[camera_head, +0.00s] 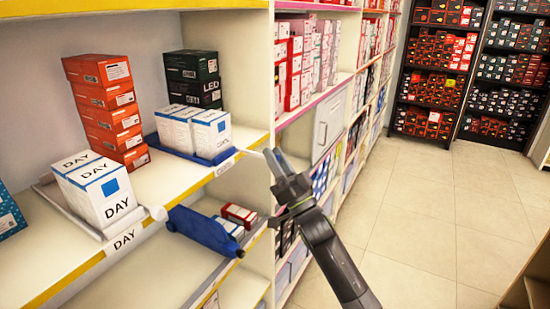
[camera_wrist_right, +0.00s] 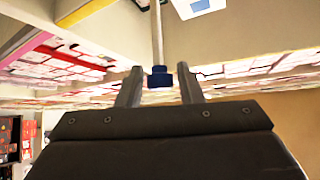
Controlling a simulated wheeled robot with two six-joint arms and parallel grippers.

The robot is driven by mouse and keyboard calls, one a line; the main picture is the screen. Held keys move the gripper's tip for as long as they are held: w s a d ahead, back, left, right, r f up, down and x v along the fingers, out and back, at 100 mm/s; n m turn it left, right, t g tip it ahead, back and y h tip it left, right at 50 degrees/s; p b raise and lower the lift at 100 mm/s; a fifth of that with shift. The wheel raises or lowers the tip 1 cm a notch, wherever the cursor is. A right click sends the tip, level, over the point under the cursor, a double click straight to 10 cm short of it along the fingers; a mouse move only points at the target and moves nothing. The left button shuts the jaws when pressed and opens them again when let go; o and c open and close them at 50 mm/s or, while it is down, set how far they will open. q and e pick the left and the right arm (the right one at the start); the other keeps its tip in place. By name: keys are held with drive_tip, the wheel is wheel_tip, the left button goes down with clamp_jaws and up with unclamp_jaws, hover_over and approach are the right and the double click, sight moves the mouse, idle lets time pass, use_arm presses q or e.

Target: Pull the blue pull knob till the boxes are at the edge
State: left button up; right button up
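White boxes with blue squares (camera_head: 198,130) stand on a blue tray (camera_head: 225,157) on the upper shelf, set back from its yellow front edge. My right gripper (camera_head: 277,165) is beside that shelf's right front end. In the right wrist view, the blue pull knob (camera_wrist_right: 160,76) on a thin rod (camera_wrist_right: 157,35) sits between my open fingers (camera_wrist_right: 160,90), with a gap on each side. A white box (camera_wrist_right: 197,8) shows at the top of the wrist view. My left gripper is not in view.
White DAY boxes (camera_head: 97,190) stand on a white tray with a white knob (camera_head: 158,213). A blue piece (camera_head: 205,230) shows at the lower shelf. Orange boxes (camera_head: 108,110) and dark LED boxes (camera_head: 192,78) stand behind. The tiled floor (camera_head: 430,210) at right is clear.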

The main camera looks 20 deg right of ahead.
drive_tip(key=shift+o, duration=0.8)
drive_tip(key=shift+s+f, duration=0.15)
drive_tip(key=b+v, duration=0.5)
drive_tip(key=v, duration=1.2)
